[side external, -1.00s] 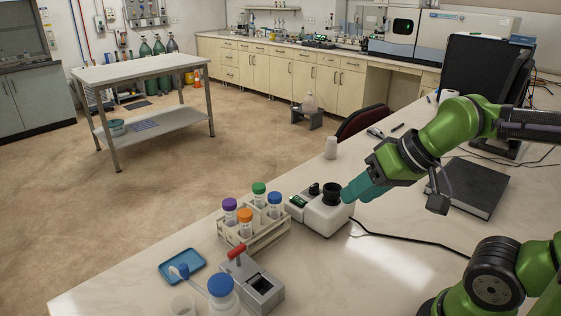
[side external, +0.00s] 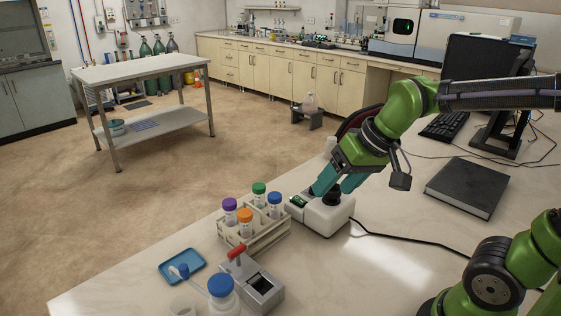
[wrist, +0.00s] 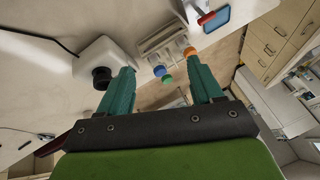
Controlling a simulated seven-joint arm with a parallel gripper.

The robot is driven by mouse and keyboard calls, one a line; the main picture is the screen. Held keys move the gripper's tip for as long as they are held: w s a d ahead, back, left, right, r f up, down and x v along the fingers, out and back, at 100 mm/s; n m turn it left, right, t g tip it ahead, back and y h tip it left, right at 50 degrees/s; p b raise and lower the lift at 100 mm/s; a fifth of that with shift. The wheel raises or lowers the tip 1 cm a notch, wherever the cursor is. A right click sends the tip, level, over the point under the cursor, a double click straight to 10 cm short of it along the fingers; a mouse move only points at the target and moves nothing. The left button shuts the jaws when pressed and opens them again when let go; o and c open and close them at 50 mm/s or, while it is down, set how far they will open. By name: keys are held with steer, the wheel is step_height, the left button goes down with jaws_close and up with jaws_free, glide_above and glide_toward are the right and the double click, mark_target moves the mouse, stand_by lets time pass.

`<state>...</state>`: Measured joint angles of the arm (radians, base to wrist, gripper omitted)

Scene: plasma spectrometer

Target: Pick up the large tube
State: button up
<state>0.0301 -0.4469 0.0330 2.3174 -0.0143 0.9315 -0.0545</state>
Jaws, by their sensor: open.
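Several capped tubes stand upright in a pale rack (side external: 263,241): a purple-capped tube (side external: 230,205), a green-capped tube (side external: 259,189), a blue-capped tube (side external: 274,198) and an orange-capped tube (side external: 245,216). I cannot tell which is the large tube. My gripper (side external: 331,188) is open and empty, right of the rack, near the white device in the side view. In the wrist view my gripper (wrist: 165,69) has its fingers spread apart. The blue cap (wrist: 159,70), green cap (wrist: 167,79) and orange cap (wrist: 190,51) show between or near the fingers there.
The white device (side external: 323,217) with a black knob stands right of the rack. A grey block with a red handle (side external: 263,288), a blue-capped bottle (side external: 221,285) and a blue tray (side external: 182,266) lie in front. A black book (side external: 467,187) is at the right.

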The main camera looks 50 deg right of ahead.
steer(key=w+a+f+n+g, duration=0.15)
steer(key=w+n, duration=0.55)
steer(key=w, duration=1)
steer(key=n+y, duration=0.1)
steer(key=n, duration=0.5)
glide_toward(229, 201)
steer(key=shift+g, duration=0.45)
steer(key=x, duration=0.4)
steer(key=shift+w+a, duration=0.2)
steer(key=shift+w, duration=0.15)
steer(key=shift+x, duration=2.95)
steer(key=shift+d, duration=0.1)
jaws_close()
